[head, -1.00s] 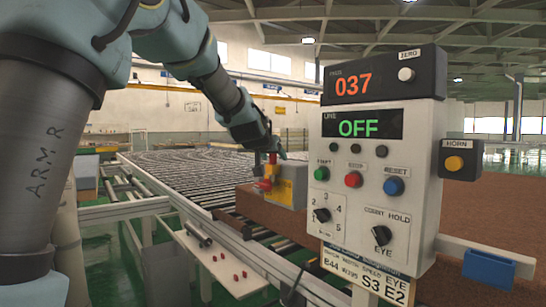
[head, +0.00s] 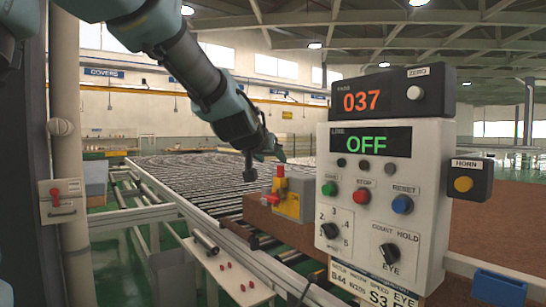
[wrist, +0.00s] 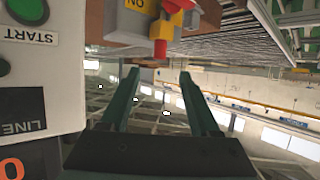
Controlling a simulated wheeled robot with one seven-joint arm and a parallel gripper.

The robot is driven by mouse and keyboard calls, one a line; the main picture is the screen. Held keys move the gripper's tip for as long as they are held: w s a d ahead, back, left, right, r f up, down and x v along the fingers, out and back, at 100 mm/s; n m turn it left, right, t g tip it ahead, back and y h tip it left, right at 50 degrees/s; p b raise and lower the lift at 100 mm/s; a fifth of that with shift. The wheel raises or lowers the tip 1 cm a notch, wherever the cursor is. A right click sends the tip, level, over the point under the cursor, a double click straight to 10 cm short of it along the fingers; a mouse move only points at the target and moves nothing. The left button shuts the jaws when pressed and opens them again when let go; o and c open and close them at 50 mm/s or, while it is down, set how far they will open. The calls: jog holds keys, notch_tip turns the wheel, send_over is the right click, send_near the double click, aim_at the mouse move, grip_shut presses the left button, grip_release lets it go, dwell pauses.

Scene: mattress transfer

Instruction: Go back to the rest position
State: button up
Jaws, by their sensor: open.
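My gripper (head: 264,160) is open and empty, pointing away from me beside the left side of the control panel (head: 325,140). It is just above and left of the red lever (head: 280,178) on the yellow and grey switch box (head: 293,197), apart from it. In the wrist view the two green fingers of my gripper (wrist: 160,78) are spread with nothing between them. The red lever shows upside down beyond the fingertips (wrist: 159,48). The panel fills the left of that view.
The panel reads 037 and OFF. A roller conveyor (head: 190,172) runs behind the switch box. A shelf with red pegs (head: 215,270) is below. A small box with a red handle (head: 62,200) is at left. The air above the conveyor is clear.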

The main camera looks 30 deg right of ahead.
dwell(0.4)
jog(key=w+a+f+n+g+y, duration=0.1)
jog(key=a+f+n+g+y, duration=0.3)
jog(key=a+f, duration=1.3)
jog(key=s+a+f+n+g+y, duration=0.1)
jog(key=s+a+f+g+y, duration=0.1)
jog(key=s+a+f, duration=0.4)
jog(key=s+a+f+n+g+y, duration=0.2)
jog(key=s+a+f, duration=0.4)
jog(key=a, duration=0.9)
jog(key=shift+s+y, duration=0.5)
jog(key=shift+s, duration=0.15)
